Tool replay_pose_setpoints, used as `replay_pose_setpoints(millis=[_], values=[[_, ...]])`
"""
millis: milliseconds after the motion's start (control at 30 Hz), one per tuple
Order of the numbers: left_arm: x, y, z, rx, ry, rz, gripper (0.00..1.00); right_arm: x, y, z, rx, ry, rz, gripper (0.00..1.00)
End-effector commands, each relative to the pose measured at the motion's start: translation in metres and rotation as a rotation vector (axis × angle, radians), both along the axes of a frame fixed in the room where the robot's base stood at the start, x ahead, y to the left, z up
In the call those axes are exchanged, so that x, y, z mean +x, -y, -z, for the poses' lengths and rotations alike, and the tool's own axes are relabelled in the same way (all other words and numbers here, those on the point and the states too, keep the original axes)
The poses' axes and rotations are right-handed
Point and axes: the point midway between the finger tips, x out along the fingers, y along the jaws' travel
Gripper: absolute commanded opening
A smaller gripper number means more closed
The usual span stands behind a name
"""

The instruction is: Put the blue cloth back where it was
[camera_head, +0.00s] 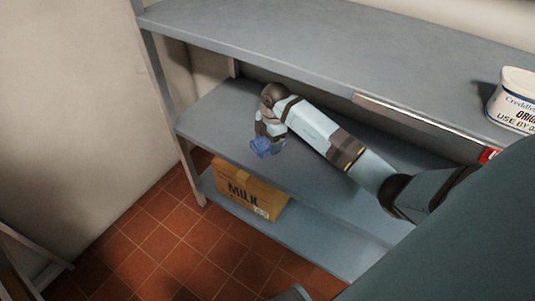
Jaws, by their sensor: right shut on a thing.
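The blue cloth (262,148) is a small crumpled bundle over the middle shelf (221,118) of a grey shelving unit. My right arm comes in from the right, between the top and middle shelves. My right gripper (269,136) points down and is shut on the cloth. I cannot tell whether the cloth touches the shelf. The gripper's fingertips are small and partly hidden by the cloth. My left gripper is not in view.
A cardboard box marked MILK (248,190) stands on the bottom shelf (314,241). The top shelf (290,45) lies above my forearm. A white tub (513,101) stands on it at the right. The middle shelf's left part looks clear.

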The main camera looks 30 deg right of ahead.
Motion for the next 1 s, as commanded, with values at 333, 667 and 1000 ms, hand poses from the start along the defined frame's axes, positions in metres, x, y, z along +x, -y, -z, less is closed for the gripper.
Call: replay_pose_setpoints(millis=[333,667,1000], values=[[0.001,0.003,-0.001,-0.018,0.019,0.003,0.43,0.000,0.000,0.047,0.001,-0.003,0.000,0.49],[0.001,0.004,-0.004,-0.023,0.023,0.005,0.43,0.000,0.000,0.055,-0.001,0.000,-0.001,0.49],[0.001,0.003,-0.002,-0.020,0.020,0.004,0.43,0.000,0.000,0.058,0.000,-0.001,-0.001,0.97]])
